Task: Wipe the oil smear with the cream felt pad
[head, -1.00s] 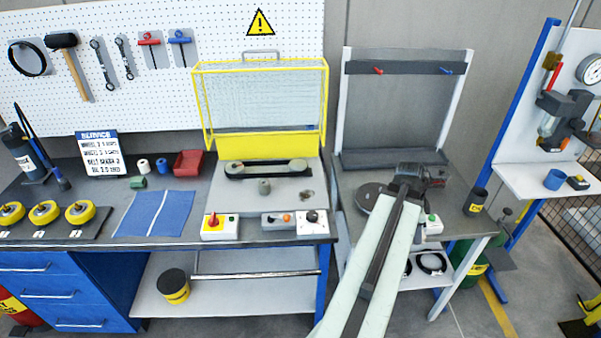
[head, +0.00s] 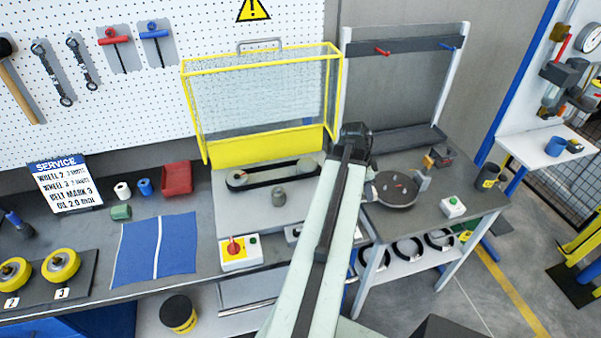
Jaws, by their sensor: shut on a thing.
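The dark end of my arm, with my gripper (head: 355,142), is over the right edge of the grey machine plate (head: 235,212), near the gap to the right bench. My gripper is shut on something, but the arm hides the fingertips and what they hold. I cannot make out the cream felt pad anywhere. The oil smear is hidden too; my arm crosses the right part of the plate.
A raised yellow mesh guard (head: 262,100) stands behind the belt (head: 272,174). A grey knob (head: 278,196) and a red-and-yellow switch box (head: 240,252) are left of my arm. A round dark pan (head: 395,189) is on the right bench. A blue cloth (head: 155,248) lies left.

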